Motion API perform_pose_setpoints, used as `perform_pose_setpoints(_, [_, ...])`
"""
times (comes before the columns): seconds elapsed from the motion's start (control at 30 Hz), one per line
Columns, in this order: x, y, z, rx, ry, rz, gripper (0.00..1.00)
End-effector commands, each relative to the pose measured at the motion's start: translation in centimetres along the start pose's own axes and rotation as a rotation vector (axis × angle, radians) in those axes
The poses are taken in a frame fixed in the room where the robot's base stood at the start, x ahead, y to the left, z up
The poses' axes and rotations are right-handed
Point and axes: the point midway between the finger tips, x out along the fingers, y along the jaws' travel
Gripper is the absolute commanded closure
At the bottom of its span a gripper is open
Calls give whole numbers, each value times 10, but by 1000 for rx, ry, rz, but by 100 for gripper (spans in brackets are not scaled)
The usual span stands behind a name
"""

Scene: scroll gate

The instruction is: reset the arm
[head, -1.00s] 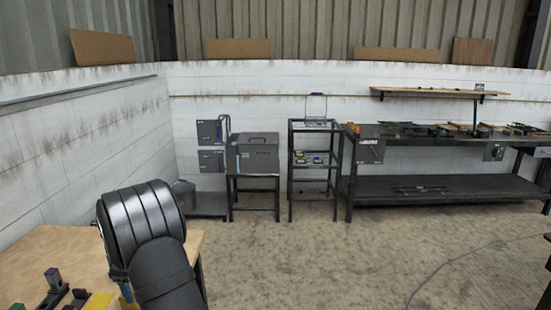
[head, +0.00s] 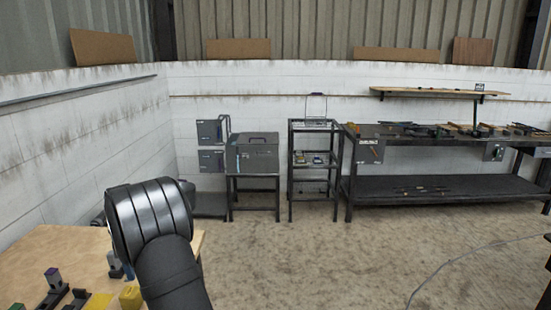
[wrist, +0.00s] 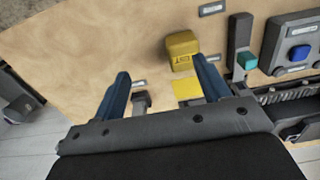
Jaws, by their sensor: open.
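My gripper (wrist: 162,70) shows in the wrist view with its two blue fingers spread apart and nothing between them. It hangs over a wooden tabletop (wrist: 75,50). A yellow block (wrist: 183,46) with dark marking lies beyond the fingers, near the right fingertip but apparently not held. A flat yellow square (wrist: 187,90) lies on the tabletop beside it. The yellow block also shows there (head: 131,297).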

Motion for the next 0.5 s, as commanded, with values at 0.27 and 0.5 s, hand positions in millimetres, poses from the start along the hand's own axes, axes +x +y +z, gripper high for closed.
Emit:
perform_pose_setpoints(0.27, [16, -7, -53, -3, -2, -2, 31])
perform_pose_setpoints(0.5, [40, -19, -92, -3, -1, -1, 31])
